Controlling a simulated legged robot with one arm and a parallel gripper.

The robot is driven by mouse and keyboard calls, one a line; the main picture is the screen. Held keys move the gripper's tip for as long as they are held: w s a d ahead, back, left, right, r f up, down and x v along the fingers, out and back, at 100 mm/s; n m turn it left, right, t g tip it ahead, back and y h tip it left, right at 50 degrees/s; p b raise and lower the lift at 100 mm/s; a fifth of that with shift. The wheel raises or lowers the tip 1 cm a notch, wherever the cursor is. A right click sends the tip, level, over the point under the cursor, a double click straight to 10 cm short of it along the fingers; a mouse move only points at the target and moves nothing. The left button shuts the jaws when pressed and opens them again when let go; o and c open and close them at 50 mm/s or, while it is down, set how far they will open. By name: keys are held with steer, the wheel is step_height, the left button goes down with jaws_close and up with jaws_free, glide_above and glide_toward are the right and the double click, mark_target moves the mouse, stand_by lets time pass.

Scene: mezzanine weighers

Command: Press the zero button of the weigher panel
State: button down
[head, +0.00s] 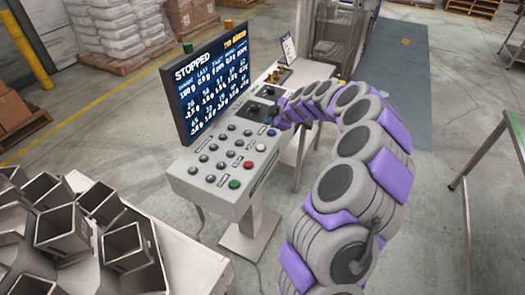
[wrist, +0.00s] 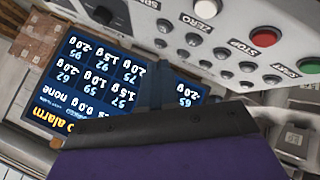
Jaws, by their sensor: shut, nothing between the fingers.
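The weigher panel is a grey sloped console (head: 215,190) with rows of buttons. The zero button is the white one (head: 260,147), above the red and green buttons on the panel's right side. In the wrist view the white button (wrist: 207,7) is at the top edge, beside an upside-down ZERO label.
The screen (head: 212,80) behind the buttons reads STOPPED. The red button (wrist: 264,38) is by STOP and the green button (wrist: 309,65) by START. Metal bins (head: 125,245) stand at lower left. A green-edged table (head: 490,145) is at right; grey floor lies between.

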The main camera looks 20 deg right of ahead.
steer(key=b, duration=0.2)
glide_above(262, 148)
steer(key=d, duration=0.2)
step_height(262, 148, down, 7)
steer(key=shift+r, duration=0.1)
steer(key=shift+a+f+b, duration=0.35)
steer(key=shift+a+b, duration=0.15)
steer(key=shift+a, duration=0.4)
steer(key=shift+a+f+b, duration=0.3)
steer(key=shift+a+b, duration=0.2)
steer(key=shift+a, duration=0.4)
steer(key=d, duration=0.3)
steer(key=shift+d+f, duration=0.1)
steer(key=shift+f, duration=0.1)
steer(key=shift+a+r, duration=0.2)
steer(key=shift+a, duration=1.2)
steer(key=shift+d+f, duration=0.15)
steer(key=shift+d, duration=1.05)
steer(key=shift+a, duration=1)
steer(key=shift+d, duration=0.8)
steer(key=shift+s+a+f+b, duration=0.1)
steer(key=shift+a+f+b, duration=0.15)
steer(key=shift+a+b, duration=0.65)
steer(key=shift+d, duration=0.45)
